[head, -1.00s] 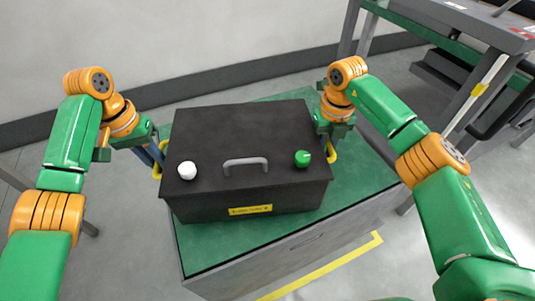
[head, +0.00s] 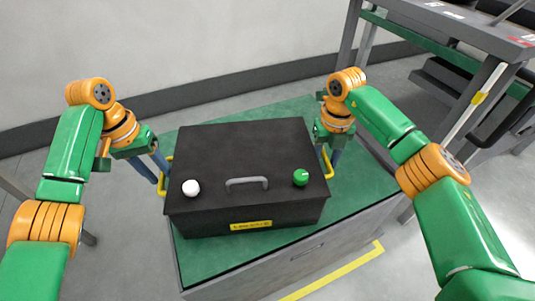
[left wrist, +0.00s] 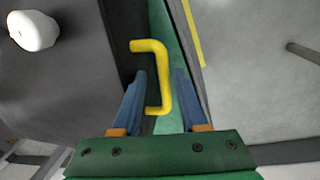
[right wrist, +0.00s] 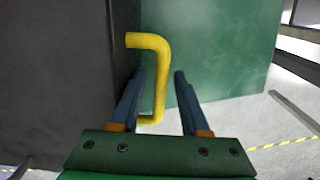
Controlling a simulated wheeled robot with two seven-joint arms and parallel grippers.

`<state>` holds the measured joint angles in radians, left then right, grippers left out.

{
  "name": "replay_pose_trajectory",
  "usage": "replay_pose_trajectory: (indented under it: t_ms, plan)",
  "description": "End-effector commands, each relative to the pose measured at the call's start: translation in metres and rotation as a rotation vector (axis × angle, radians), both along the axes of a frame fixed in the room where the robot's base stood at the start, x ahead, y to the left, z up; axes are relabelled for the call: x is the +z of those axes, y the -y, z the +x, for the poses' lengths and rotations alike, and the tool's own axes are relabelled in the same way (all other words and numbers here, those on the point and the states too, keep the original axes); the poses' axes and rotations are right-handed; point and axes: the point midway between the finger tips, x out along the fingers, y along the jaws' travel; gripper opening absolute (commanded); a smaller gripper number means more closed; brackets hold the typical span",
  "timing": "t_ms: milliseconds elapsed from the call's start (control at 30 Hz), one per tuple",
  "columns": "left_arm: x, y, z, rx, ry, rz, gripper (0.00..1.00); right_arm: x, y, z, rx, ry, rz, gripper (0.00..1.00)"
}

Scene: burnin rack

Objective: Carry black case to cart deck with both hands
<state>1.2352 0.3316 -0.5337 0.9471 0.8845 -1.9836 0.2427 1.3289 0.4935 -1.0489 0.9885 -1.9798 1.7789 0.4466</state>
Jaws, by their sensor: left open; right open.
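The black case (head: 245,155) rests on the green top (head: 365,190) of a grey cabinet-like unit. Its lid has a grey handle (head: 247,183), a white knob (head: 191,188) and a green knob (head: 300,177). My left gripper (head: 154,174) is open beside the case's left side. In the left wrist view, the yellow side handle (left wrist: 165,82) shows between its spread fingers (left wrist: 158,100). My right gripper (head: 332,160) is open beside the right side. In the right wrist view, the other yellow handle (right wrist: 160,80) shows between its fingers (right wrist: 158,100). Contact with the handles is unclear.
A grey bench (head: 460,25) with shelves stands at the back right. A pale wall (head: 200,45) with a dark base strip runs behind. Bare green surface shows behind and to the right of the case. A yellow floor line (head: 340,272) runs along the unit's front.

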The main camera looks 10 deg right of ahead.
Motion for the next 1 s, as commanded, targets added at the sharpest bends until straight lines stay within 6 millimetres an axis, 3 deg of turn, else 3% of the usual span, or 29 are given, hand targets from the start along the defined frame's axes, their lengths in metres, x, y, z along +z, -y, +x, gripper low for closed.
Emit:
replay_pose_trajectory:
  t_ms: [33, 200, 800, 1000]
  plan:
    - [0.025, 0.001, 0.0, -0.002, 0.002, -0.002, 0.47, 0.025, -0.001, 0.0, 0.001, 0.001, 0.001, 0.48]
    - [0.075, 0.001, 0.0, -0.002, 0.001, -0.003, 0.47, 0.075, -0.001, 0.0, 0.001, 0.001, 0.002, 0.48]
    - [0.243, 0.0, 0.001, -0.001, 0.001, -0.001, 0.47, 0.243, 0.0, 0.001, 0.001, 0.0, 0.001, 0.48]
    - [0.281, 0.0, 0.001, -0.001, 0.0, -0.001, 0.47, 0.281, 0.0, 0.001, 0.001, 0.0, 0.001, 0.48]
